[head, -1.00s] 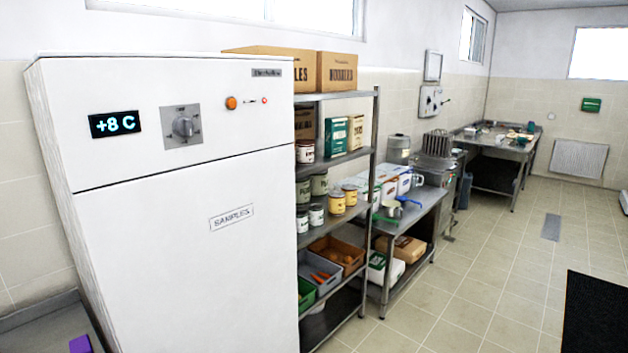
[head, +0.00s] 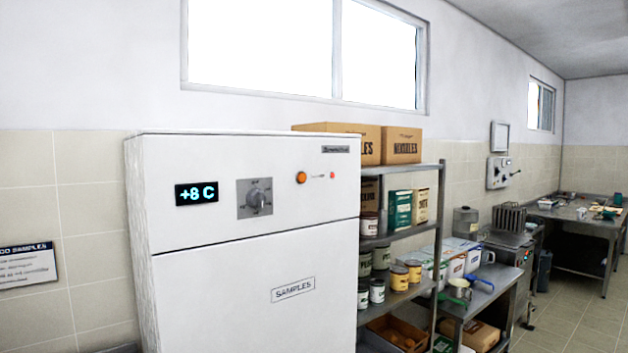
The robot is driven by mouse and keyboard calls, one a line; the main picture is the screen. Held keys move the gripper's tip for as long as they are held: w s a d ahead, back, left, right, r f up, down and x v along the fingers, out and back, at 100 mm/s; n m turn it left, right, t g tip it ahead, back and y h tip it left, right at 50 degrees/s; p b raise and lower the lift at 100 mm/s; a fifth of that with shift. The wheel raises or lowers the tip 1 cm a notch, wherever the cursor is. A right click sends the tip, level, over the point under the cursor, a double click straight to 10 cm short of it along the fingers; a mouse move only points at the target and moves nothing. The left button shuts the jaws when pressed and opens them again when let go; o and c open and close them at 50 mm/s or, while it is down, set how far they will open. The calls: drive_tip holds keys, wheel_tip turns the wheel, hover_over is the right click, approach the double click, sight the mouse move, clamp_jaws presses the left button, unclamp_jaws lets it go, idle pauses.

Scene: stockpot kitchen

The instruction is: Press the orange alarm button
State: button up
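The orange button (head: 301,177) is a small round knob on the upper front panel of the white sample fridge (head: 250,255). It sits to the right of a grey rotary dial (head: 255,197) and a display (head: 196,193) reading +8 C. A small red light (head: 333,176) is to its right. The fridge door has a SAMPLES label (head: 293,289). My gripper is not in the head view, so its state and distance from the button are not shown.
A metal shelf (head: 440,230) with cans and boxes stands right of the fridge. Cartons (head: 401,146) sit on top of it. A steel bench (head: 485,290) stands beyond it. Tiled floor (head: 585,315) is clear at the right. A notice (head: 28,265) hangs on the left wall.

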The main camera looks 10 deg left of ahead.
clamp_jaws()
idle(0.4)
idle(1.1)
